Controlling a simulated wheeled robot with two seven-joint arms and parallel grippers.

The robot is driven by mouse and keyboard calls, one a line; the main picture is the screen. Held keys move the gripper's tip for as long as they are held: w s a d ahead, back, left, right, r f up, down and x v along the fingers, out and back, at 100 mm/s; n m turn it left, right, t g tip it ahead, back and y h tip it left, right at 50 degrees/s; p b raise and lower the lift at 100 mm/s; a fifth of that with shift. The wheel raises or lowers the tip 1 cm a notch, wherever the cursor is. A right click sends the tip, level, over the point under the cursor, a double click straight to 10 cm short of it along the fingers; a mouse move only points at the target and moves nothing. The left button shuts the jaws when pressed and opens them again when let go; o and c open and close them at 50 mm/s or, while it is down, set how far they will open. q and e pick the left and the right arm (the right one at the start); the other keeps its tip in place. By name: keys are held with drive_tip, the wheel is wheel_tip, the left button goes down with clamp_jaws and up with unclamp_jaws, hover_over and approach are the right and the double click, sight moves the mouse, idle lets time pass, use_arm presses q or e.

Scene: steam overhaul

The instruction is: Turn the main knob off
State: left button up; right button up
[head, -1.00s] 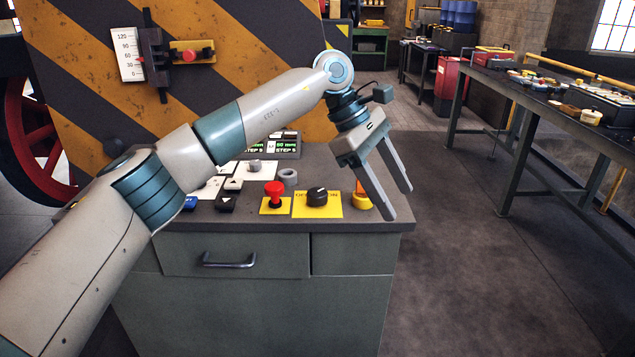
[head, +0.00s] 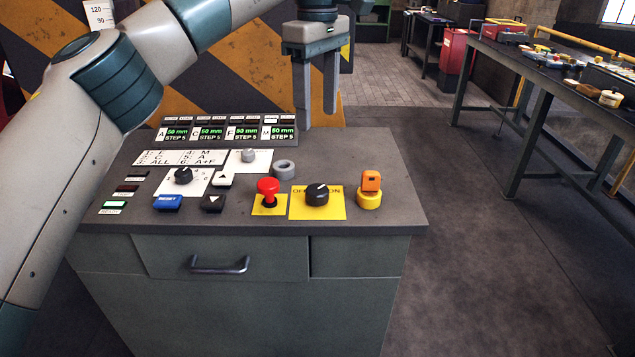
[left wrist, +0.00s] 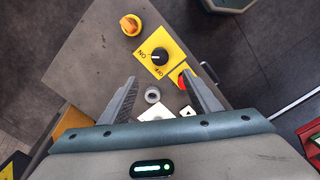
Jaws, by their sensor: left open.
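The main knob (head: 317,194) is black and sits on a yellow plate (head: 331,213) marked OFF on the left and ON on the right. Its white mark points up and to the right, to the ON side, in the head view. The knob (left wrist: 159,56) also shows in the left wrist view, beyond the fingertips. My left gripper (head: 317,118) is open and empty, its fingers pointing down. It is above the desk's back edge, behind the knob and apart from it. In the left wrist view the gripper (left wrist: 158,78) has nothing between its fingers. My right gripper is out of view.
A red push button (head: 268,188) stands just left of the knob. An orange key-like piece (head: 371,181) on a yellow base stands to its right. A grey ring (head: 284,168), a small dial (head: 183,175) and a display panel (head: 228,130) are on the desk. Floor right of the desk is clear.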

use_arm(q)
hover_over(317, 189)
wheel_tip(317, 189, down, 10)
wheel_tip(317, 189, down, 6)
drive_tip(key=shift+f, duration=0.75)
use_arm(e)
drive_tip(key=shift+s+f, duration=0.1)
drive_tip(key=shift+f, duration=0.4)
use_arm(q)
drive_tip(key=c, duration=1.1)
drive_tip(key=shift+o, duration=0.2)
